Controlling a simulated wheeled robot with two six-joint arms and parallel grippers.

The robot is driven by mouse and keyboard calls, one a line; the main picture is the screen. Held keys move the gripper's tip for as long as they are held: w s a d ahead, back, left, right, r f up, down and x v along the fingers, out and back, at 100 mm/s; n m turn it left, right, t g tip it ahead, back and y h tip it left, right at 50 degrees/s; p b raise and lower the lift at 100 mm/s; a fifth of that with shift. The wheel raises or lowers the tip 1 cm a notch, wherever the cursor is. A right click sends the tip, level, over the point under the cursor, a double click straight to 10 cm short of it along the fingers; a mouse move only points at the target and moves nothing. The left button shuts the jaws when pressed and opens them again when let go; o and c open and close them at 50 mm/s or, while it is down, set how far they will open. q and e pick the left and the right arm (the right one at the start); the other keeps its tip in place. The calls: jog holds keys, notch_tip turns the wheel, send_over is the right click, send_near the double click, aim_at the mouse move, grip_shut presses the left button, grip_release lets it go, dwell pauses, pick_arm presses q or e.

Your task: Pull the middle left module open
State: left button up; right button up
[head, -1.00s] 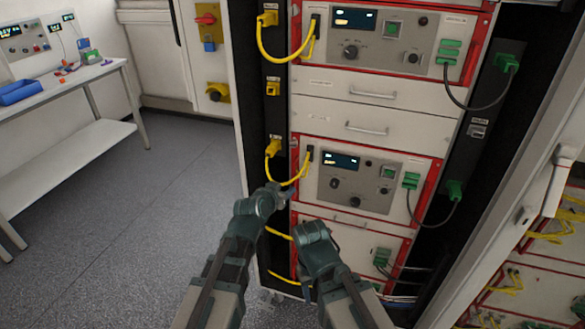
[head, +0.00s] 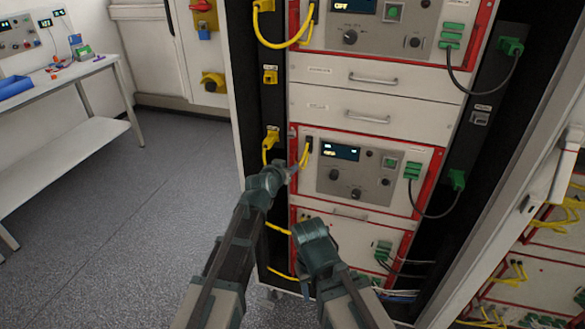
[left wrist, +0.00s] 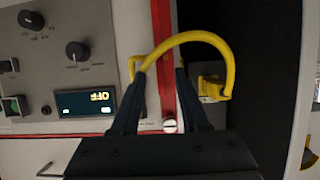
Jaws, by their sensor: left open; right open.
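The middle module (head: 397,202) of the tall rack is a pale, red-edged panel with a grey control plate, lit display and knobs. It is shut, with a handle on the strip below. A yellow cable (head: 304,158) runs from its left edge to a yellow socket on the black post; the cable also arcs past my fingertips in the left wrist view (left wrist: 188,37). My left gripper (head: 293,170) is open at the module's left edge; its fingers straddle the red edge (left wrist: 163,75). Whether they touch the cable is unclear. My right gripper (head: 314,240) is lower, before the bottom module, fingertips hidden.
Above are two plain drawers (head: 375,97) and a similar upper module (head: 372,33). Green plugs with a dark cable (head: 427,214) hang at the right. An open rack door (head: 525,190) stands right. A bench (head: 62,84) with a blue tray is left; the floor between is clear.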

aim_at(292, 163)
pick_arm(q)
jog(key=b+x, duration=0.1)
jog(key=x, duration=0.4)
jog(key=shift+w+f, duration=0.1)
jog(key=shift+w, duration=0.1)
grip_shut()
dwell(1.1)
